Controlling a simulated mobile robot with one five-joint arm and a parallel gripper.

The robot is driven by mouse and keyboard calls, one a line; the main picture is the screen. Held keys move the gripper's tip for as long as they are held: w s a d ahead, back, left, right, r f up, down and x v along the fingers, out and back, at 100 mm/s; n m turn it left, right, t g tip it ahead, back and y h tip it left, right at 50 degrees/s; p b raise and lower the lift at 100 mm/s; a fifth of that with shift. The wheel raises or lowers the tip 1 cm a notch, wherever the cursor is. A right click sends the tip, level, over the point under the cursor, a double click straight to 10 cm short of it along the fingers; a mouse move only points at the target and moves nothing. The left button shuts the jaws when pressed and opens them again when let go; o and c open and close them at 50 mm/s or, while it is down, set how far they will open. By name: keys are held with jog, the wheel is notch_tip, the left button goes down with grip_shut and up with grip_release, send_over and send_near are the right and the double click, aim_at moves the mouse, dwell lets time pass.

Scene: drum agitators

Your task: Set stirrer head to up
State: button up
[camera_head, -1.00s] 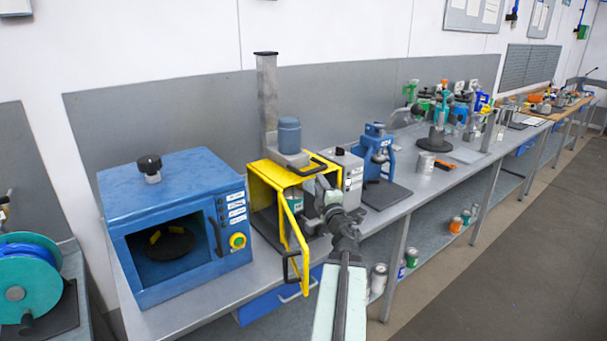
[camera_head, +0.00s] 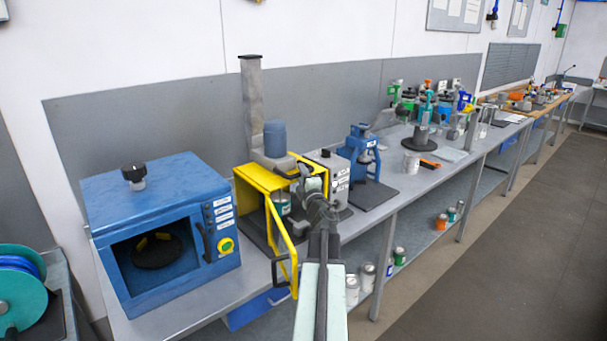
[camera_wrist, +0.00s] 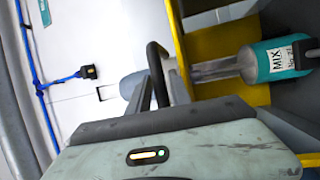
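The stirrer stands between the blue oven-like box and the grey control box, with a grey column (camera_head: 252,105), a blue-grey motor (camera_head: 275,140) on its head (camera_head: 270,162) and a yellow guard frame (camera_head: 250,178). The head sits low on the column, just over the frame. A teal can marked MIX (camera_wrist: 275,60) is inside the frame, with a metal cylinder at its end. My gripper (camera_head: 306,172) is at the head's dark handle, on the right. In the wrist view the handle (camera_wrist: 154,62) passes by my narrow fingers (camera_wrist: 163,88). I cannot tell whether they grip it.
The blue box (camera_head: 150,200) stands left. A yellow guard door (camera_head: 281,235) with a black handle hangs out in front, close to my arm. The grey control box (camera_head: 333,180) and a blue press (camera_head: 362,155) stand right. The floor at right is clear.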

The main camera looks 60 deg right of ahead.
grip_shut()
jog(key=shift+s+f, duration=0.1)
dwell(1.1)
jog(key=shift+d, duration=0.1)
